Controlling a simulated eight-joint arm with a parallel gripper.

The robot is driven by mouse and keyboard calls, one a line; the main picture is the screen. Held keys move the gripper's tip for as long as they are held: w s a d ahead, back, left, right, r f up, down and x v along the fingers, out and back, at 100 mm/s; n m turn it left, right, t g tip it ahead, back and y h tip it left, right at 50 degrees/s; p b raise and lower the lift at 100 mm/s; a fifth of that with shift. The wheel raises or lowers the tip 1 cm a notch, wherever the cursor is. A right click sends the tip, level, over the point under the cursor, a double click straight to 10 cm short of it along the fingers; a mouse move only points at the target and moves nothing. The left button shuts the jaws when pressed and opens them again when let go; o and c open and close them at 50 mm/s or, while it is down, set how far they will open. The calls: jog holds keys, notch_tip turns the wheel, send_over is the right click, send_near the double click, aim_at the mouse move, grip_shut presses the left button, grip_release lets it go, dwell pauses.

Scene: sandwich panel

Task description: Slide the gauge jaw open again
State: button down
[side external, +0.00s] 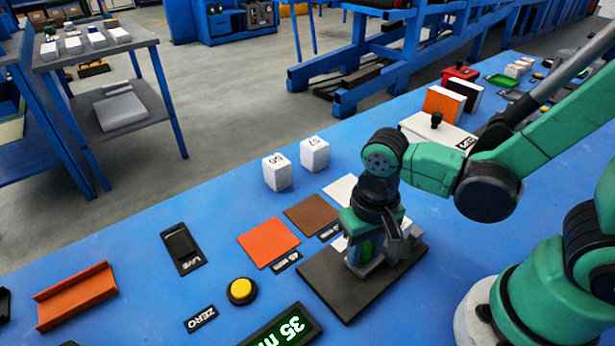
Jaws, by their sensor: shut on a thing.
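The gauge (338,286) has a dark flat base on the blue bench, with grey metal parts standing on it. My gripper (378,254) points down over the base and is shut on a grey part that appears to be the gauge jaw (361,270). The gripper hides most of the jaw, so its gap cannot be made out.
Two white blocks (277,172) (315,153) stand behind the orange (268,243) and brown (311,214) pads. A yellow button (241,291), a LIVE switch (181,247) and an orange tray (76,296) lie left. Boxes (443,104) stand at the back right.

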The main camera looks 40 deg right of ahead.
dwell(0.4)
jog(key=shift+a, duration=2.15)
jog(key=c, duration=0.9)
grip_release()
jog(key=shift+o, duration=0.2)
jog(key=shift+d+r, duration=0.1)
jog(key=shift+r, duration=2.7)
